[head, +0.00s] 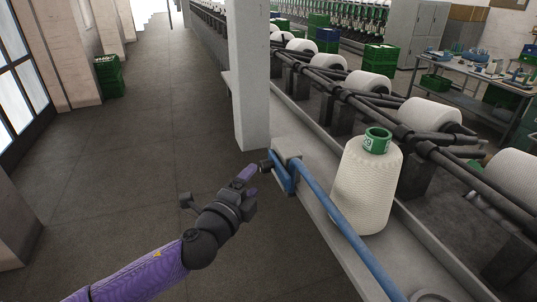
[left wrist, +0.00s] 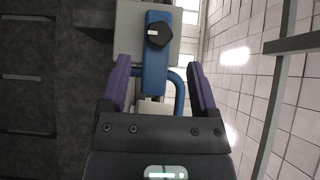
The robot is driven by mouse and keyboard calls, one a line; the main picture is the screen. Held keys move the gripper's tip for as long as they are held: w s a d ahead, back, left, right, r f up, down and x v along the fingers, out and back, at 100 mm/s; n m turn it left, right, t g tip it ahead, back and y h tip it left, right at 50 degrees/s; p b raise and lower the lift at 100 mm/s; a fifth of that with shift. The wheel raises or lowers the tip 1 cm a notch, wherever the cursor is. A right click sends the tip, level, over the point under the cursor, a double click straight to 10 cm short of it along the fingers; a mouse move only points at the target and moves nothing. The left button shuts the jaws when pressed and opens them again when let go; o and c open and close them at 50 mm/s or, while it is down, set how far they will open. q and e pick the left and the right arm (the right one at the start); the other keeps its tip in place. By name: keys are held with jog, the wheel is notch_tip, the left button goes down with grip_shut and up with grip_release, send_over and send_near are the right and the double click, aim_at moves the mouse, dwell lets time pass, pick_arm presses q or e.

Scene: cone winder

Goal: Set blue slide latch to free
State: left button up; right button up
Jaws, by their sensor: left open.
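The blue slide latch (head: 283,178) sits on a grey block at the end of the machine's ledge, by the grey post. Its black knob (head: 266,166) faces left, close to my left gripper (head: 247,176). In the left wrist view the latch is a blue bar (left wrist: 155,75) with a dark knob (left wrist: 159,35) near its far end. My left gripper (left wrist: 159,64) is open and empty, its purple fingers on either side of the bar, with the knob beyond the fingertips. I cannot tell which setting the latch is in. My right gripper is not in view.
A blue rail (head: 345,228) runs from the latch towards the front right. A large white yarn cone (head: 366,188) with a green top stands behind it on the ledge. A grey post (head: 248,80) rises behind the latch.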

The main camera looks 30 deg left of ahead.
aim_at(262, 170)
pick_arm(q)
jog(key=w, duration=0.6)
jog(key=shift+w+a+p, duration=0.35)
jog(key=shift+p, duration=0.05)
jog(key=shift+f, duration=0.1)
jog(key=shift+w, duration=0.1)
grip_shut()
